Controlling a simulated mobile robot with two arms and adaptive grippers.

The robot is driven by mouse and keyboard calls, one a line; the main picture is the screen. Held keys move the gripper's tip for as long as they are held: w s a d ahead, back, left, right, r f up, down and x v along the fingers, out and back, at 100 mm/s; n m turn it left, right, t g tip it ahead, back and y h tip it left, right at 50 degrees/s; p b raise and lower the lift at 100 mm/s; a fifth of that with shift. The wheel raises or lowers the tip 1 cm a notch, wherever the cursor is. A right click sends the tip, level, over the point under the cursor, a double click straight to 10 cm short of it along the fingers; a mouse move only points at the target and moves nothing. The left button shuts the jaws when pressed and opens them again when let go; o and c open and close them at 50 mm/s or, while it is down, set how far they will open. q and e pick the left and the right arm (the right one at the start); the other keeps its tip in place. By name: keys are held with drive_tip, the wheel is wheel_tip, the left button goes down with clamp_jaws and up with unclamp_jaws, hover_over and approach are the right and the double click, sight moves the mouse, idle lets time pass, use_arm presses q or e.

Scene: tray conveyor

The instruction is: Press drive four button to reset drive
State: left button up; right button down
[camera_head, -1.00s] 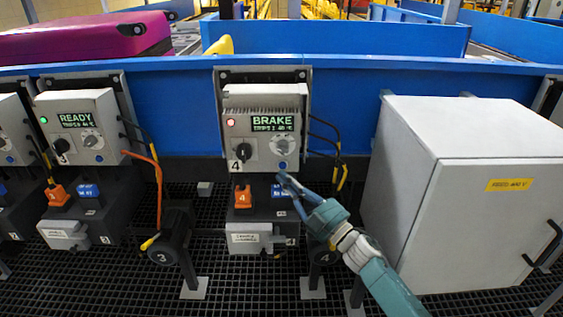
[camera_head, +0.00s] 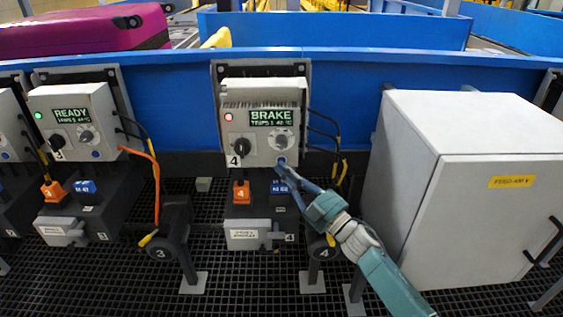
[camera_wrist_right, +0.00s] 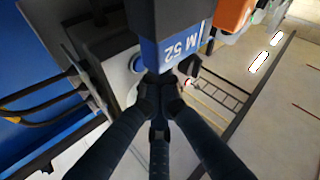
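The drive four box (camera_head: 262,155) is light grey, with a green-lettered screen reading BRAKE (camera_head: 271,118) and a lit red lamp (camera_head: 228,117). It has a black knob (camera_head: 241,147), a grey dial (camera_head: 281,141) and, below the dial, a blue button (camera_head: 281,161). My right gripper (camera_head: 284,167) is shut and empty, its tips at the lower edge of the blue button. In the right wrist view the closed fingers (camera_wrist_right: 158,82) are just beside the blue button (camera_wrist_right: 137,63). I cannot tell whether they touch it. My left gripper is not in view.
An orange plug (camera_head: 241,191) and a blue plug (camera_head: 280,187) sit just below the box. Black cables (camera_head: 322,130) hang at its right. A large grey cabinet (camera_head: 420,190) stands on the right. The drive three box (camera_head: 78,120), reading READY, is on the left.

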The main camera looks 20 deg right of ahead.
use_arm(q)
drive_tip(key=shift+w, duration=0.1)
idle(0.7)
use_arm(e)
drive_tip(key=shift+w+d, duration=0.1)
drive_tip(key=shift+w, duration=0.25)
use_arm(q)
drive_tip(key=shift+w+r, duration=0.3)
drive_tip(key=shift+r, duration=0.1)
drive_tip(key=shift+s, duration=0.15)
use_arm(e)
drive_tip(key=shift+w, duration=0.2)
